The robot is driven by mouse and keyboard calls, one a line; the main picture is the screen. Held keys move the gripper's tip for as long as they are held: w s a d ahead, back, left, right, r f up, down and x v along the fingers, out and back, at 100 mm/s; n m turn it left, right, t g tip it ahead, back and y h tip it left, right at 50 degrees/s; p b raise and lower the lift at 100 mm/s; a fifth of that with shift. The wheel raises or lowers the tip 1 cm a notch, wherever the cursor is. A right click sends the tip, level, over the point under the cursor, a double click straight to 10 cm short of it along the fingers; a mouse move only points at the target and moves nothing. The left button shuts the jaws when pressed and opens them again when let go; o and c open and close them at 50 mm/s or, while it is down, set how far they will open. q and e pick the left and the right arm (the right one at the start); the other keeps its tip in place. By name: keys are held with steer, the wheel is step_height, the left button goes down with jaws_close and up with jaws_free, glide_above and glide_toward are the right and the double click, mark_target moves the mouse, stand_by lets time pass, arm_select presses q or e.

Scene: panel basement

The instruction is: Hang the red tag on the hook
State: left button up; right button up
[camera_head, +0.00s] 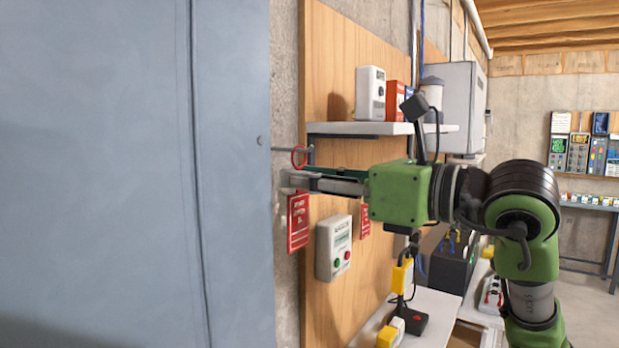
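My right gripper (297,181) reaches in from the right, and its fingertips are closed around the upper part of a red tag (298,222). The tag hangs upright below the fingertips, with pale lettering on its face. A red ring (299,157) shows just above the fingertips, at a thin grey hook (284,149) that projects near the wooden board. I cannot tell whether the ring is around the hook or only in front of it. The fingers hide the join between ring and tag. My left gripper is not in view.
A blue-grey cabinet (120,170) fills the left side, close to the tag. Behind the gripper, a wooden board (345,285) carries a white button box (334,247) and another red tag (365,221). A shelf (350,128) with boxes is above my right arm.

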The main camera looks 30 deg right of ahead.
steer(key=v, duration=1.2)
